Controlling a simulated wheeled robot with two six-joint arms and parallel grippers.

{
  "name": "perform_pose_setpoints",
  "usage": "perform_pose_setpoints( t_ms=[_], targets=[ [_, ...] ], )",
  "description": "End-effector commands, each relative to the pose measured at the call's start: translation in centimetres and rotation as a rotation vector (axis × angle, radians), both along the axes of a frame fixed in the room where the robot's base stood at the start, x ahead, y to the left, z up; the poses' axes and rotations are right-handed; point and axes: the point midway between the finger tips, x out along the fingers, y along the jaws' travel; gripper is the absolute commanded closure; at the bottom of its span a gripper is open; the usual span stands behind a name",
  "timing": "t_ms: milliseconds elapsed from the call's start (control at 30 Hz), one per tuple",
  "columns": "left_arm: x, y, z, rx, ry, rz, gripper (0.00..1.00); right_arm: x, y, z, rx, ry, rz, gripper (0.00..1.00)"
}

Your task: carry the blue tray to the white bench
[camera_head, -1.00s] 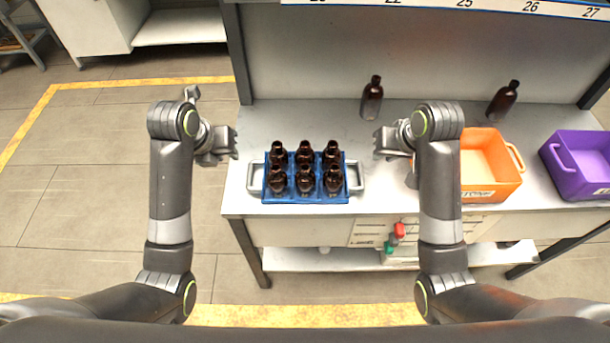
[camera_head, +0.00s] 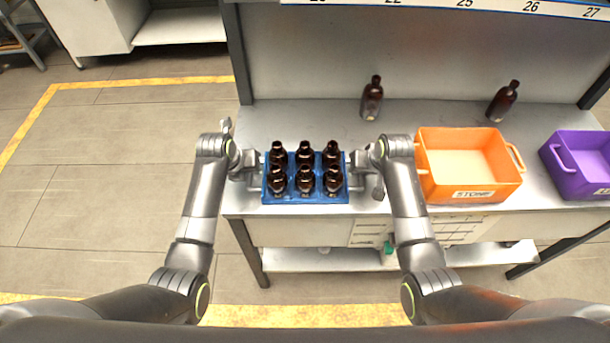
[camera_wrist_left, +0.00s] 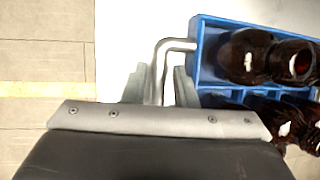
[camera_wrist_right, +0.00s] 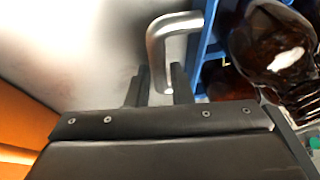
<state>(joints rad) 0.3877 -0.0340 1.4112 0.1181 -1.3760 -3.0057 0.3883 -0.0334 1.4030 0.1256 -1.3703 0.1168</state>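The blue tray (camera_head: 306,197) stands on a light grey worktop (camera_head: 285,122) and holds several dark amber bottles (camera_head: 305,180). It has a grey bar handle at each short end. My left gripper (camera_head: 250,170) is at the left handle; in the left wrist view the handle bar (camera_wrist_left: 160,62) lies between its fingers. My right gripper (camera_head: 362,172) is at the right handle; in the right wrist view that bar (camera_wrist_right: 157,50) lies between its fingers. Whether the fingers press on the bars is not clear. A white bench-like unit (camera_head: 95,25) stands at the top left.
An orange bin (camera_head: 470,183) stands close right of my right gripper, with a purple bin (camera_head: 580,165) beyond. Two amber bottles (camera_head: 371,100) (camera_head: 503,103) stand near the back panel. Open floor (camera_head: 110,180) with yellow lines lies to the left.

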Motion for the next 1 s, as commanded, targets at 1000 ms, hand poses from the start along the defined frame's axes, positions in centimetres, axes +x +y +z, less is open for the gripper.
perform_pose_setpoints(
  t_ms=[1000],
  targets=[
    [0.26,-0.11,-0.2,-0.001,-0.004,-0.001,1.0,0.26,0.12,-0.2,0.001,-0.003,0.0,1.0]
  ],
)
